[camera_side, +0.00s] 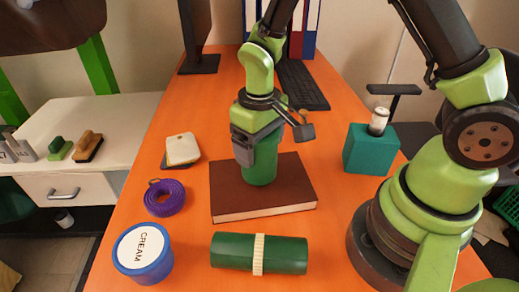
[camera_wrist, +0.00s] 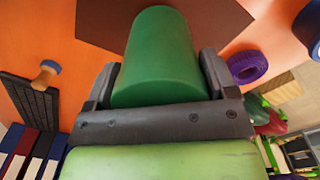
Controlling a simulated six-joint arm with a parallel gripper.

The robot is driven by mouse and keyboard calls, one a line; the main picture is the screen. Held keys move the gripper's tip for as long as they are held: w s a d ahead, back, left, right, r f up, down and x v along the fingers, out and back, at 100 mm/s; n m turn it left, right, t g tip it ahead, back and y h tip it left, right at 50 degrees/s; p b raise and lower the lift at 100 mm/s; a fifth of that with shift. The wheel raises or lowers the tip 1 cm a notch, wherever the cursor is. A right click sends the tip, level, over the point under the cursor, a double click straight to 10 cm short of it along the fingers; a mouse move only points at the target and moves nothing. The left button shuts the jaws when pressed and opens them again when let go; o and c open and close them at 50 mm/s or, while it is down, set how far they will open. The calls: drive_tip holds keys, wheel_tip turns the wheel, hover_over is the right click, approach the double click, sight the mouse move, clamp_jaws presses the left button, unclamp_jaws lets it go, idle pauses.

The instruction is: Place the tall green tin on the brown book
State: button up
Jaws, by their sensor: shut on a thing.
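The tall green tin (camera_side: 262,163) is upright between the fingers of my gripper (camera_side: 257,140), which is shut on it. In the side view its lower end is over the middle of the brown book (camera_side: 225,197), at or just above the cover; I cannot tell whether it touches. In the wrist view the green tin (camera_wrist: 158,50) fills the space between the two fingers (camera_wrist: 160,85), and part of the brown book (camera_wrist: 100,22) shows beyond it.
A green cylinder with a cream band (camera_side: 258,254) lies in front of the book. A teal box (camera_side: 371,151) is at right, a keyboard (camera_side: 301,85) behind.

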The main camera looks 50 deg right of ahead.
drive_tip(key=shift+f, duration=0.75)
drive_tip(key=shift+f, duration=0.15)
drive_tip(key=o, duration=1)
drive_tip(key=shift+o, duration=0.2)
